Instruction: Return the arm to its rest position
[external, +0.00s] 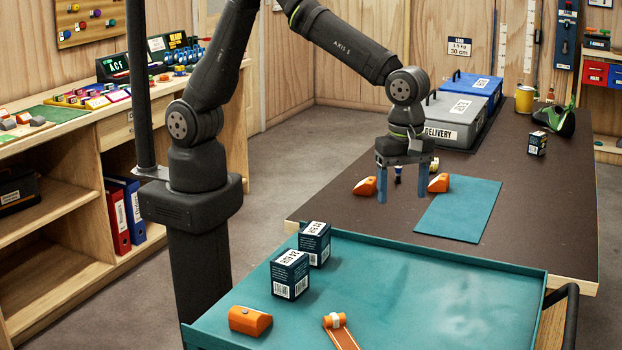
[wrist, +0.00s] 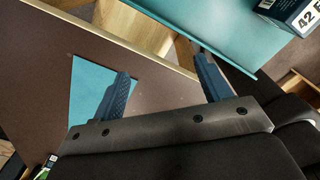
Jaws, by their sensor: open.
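My gripper (external: 402,183) hangs from my bent arm, pointing down over the dark table near its left side, in the external view. Its two blue fingers are wide apart with nothing held between them. In the wrist view the fingers of my gripper (wrist: 165,88) are also spread, with bare brown table and its wooden edge between and beyond them. My arm reaches from its black column at the left across to the table. Two orange holds, the left one (external: 365,187) and the right one (external: 438,183), show beside the fingers in the external view.
A teal tray (external: 420,300) in front holds two dark boxes (external: 290,273), an orange hold (external: 249,320) and an orange-ended strap (external: 340,332). On the table (external: 350,212) are a teal mat (external: 460,210), grey and blue cases (external: 452,118), a yellow can (external: 525,98) and a small box (external: 537,143).

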